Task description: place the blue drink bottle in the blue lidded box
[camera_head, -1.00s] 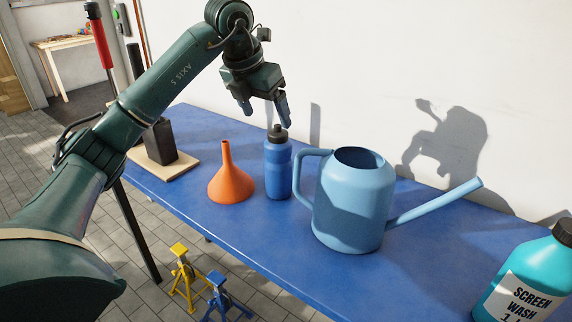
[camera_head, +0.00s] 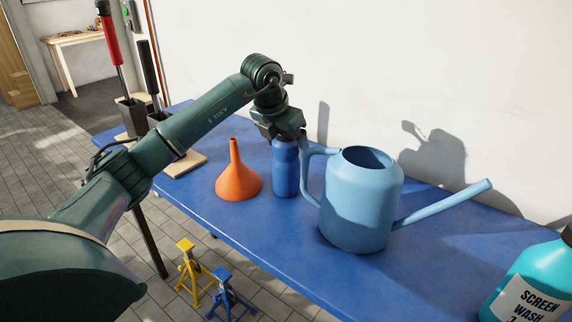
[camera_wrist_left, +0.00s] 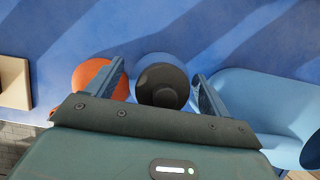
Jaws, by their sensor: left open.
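The blue drink bottle (camera_head: 286,170) stands upright on the blue bench between the orange funnel and the watering can. My left gripper (camera_head: 282,136) is right over its top and hides the black cap in the head view. In the left wrist view the black cap (camera_wrist_left: 162,86) sits between the two fingers of the open left gripper (camera_wrist_left: 161,78), with a gap on each side. No blue lidded box shows in these frames. My right gripper is not in view.
An orange funnel (camera_head: 238,180) stands just left of the bottle. A light blue watering can (camera_head: 358,205) is close on the right, its handle near the bottle. A screen wash bottle (camera_head: 530,285) stands at the front right. Yellow (camera_head: 190,268) and blue (camera_head: 226,294) stands are on the floor.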

